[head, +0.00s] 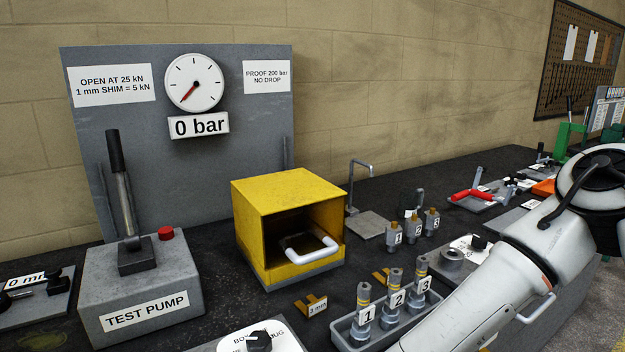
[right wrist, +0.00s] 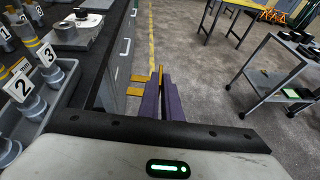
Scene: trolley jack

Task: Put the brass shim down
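My right gripper (right wrist: 161,97) shows in the right wrist view with its two purple fingers close together. A brass shim (right wrist: 138,77) is between them, with two flat prongs sticking out to the left. In that view the fingers appear past the bench's front edge, against the drawer fronts and floor. In the head view my right arm crosses the lower right and its fingertips do not show. Another brass shim with a white label (head: 316,308) lies on the bench in front of the yellow box (head: 288,195). A further brass piece (head: 381,276) lies behind the numbered tray. My left gripper is not in view.
A grey tray (head: 343,327) holds numbered cylinders 1, 2 and 3. Several smaller numbered fittings (head: 393,236) stand behind it. The test pump (head: 145,285) stands left, below a gauge reading 0 bar (head: 194,82). A trolley (right wrist: 275,75) stands on the floor.

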